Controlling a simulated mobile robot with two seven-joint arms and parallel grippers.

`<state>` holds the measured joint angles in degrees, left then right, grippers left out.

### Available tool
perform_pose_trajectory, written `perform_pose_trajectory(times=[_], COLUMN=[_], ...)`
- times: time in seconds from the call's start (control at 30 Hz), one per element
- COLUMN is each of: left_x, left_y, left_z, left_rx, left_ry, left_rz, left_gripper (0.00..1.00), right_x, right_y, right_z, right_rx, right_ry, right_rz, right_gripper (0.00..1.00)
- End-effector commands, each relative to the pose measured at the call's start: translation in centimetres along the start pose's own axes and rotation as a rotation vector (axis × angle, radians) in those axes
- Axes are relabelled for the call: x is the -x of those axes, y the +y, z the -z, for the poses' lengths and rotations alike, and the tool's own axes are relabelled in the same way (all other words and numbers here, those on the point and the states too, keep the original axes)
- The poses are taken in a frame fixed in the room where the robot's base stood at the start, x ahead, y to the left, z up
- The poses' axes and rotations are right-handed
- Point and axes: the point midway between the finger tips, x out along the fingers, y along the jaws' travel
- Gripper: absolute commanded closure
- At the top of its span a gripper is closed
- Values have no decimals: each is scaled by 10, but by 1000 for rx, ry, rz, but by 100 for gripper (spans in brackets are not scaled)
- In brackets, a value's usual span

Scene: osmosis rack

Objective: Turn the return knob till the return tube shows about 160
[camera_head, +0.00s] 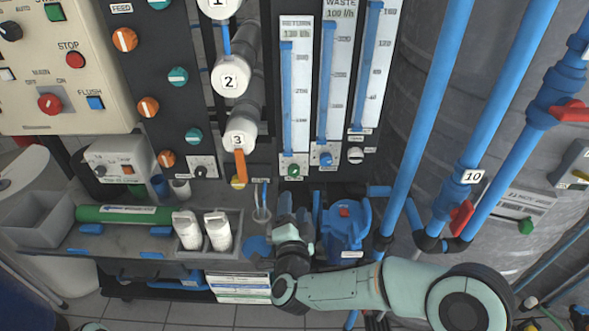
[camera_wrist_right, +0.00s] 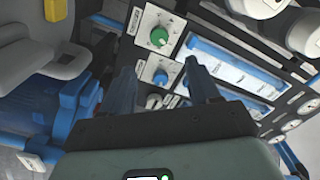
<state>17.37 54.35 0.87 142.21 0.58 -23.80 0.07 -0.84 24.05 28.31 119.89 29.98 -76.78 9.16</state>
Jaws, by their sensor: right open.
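The return knob (camera_head: 294,170) is round and green, set in a small pale plate below the return tube (camera_head: 299,100). It also shows in the right wrist view as a green knob (camera_wrist_right: 159,37). The return tube is a white scale with a tall blue column, and its small label seems to read 130 l/h. My right gripper (camera_head: 291,207) is below the knob in the head view, its fingers partly hidden by its own wrist. In the right wrist view the gripper (camera_wrist_right: 160,70) has its fingers apart, with nothing between them, short of the green knob. My left gripper is out of view.
The waste tube (camera_head: 336,80) and its blue knob (camera_head: 325,158) are just right of the return ones. A third tube and pale knob (camera_head: 355,155) follow. A blue pump (camera_head: 345,225) is beside my right gripper, and blue pipes (camera_head: 425,120) stand to the right.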

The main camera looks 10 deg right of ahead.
Motion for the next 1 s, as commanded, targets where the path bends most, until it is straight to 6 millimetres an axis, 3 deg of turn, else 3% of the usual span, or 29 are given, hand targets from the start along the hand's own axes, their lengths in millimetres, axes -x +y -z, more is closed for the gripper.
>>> perform_pose_trajectory(times=[0.5,0.7,1.0], left_x=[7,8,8], left_y=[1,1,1], left_z=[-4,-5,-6], left_rx=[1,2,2], left_ry=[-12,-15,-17], left_rz=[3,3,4], left_gripper=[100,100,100], right_x=[-99,-120,-126], right_y=[2,1,2], right_z=[0,0,0], right_rx=[0,1,3], right_ry=[2,0,-1], right_rz=[-3,-1,-1], right_gripper=[39,39,39])
